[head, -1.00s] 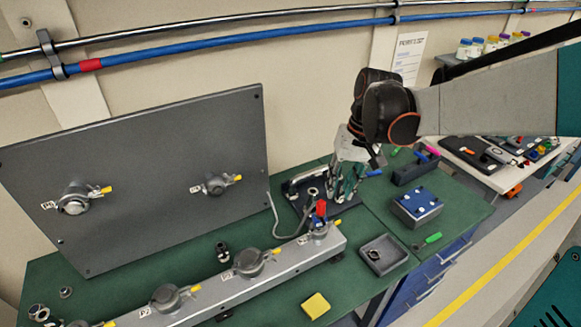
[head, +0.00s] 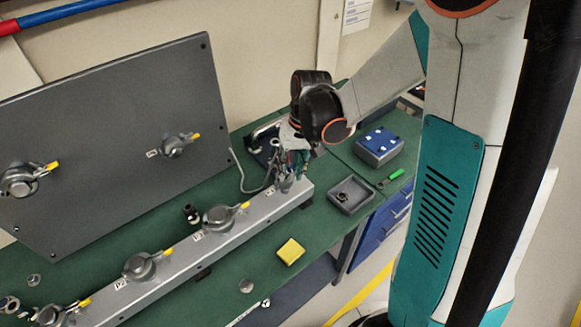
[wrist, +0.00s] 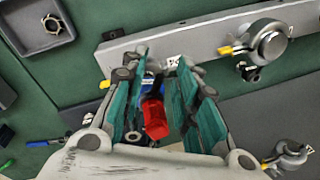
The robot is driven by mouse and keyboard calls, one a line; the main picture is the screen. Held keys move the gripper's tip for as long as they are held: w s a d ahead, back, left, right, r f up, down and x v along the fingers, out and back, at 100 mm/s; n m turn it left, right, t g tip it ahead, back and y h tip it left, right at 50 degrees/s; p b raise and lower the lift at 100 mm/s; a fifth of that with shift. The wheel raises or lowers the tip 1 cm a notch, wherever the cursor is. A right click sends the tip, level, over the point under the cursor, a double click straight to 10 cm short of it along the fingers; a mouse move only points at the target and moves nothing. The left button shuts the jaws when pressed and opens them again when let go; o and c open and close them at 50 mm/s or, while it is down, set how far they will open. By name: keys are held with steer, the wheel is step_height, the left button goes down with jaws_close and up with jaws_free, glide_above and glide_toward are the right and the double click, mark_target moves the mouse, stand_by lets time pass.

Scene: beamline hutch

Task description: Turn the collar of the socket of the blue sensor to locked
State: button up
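The blue sensor (wrist: 149,82) stands at the end socket of the grey rail (head: 160,275), between my gripper's fingers in the wrist view. A red block-like part (wrist: 155,118) sits on it, nearer the camera. My gripper (wrist: 163,66) has teal fingers on both sides of the sensor, with a visible gap on the right side, so it looks open. A yellow tab (wrist: 104,84) shows just left of the fingers, by the socket. The collar itself is mostly hidden by the fingers. In the head view my gripper (head: 288,178) covers the sensor and its socket.
Other capped sockets with yellow tabs line the rail, such as this one (head: 220,218). A grey upright panel (head: 110,140) stands behind. A grey tray (head: 350,195) with a ring, a blue-topped box (head: 379,146) and a yellow block (head: 291,251) are on the green bench.

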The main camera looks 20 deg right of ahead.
jaws_close()
steer(key=shift+a+m, duration=0.15)
steer(key=shift+m, duration=0.15)
steer(key=w+a+m+t+h+b, duration=0.1)
steer(key=w+a+m+b, duration=0.3)
steer(key=m, duration=1.1)
steer(key=shift+a+t+h+b, duration=0.3)
steer(key=shift+t+h+b, duration=0.05)
steer(key=shift+t+h, duration=0.05)
stand_by(0.5)
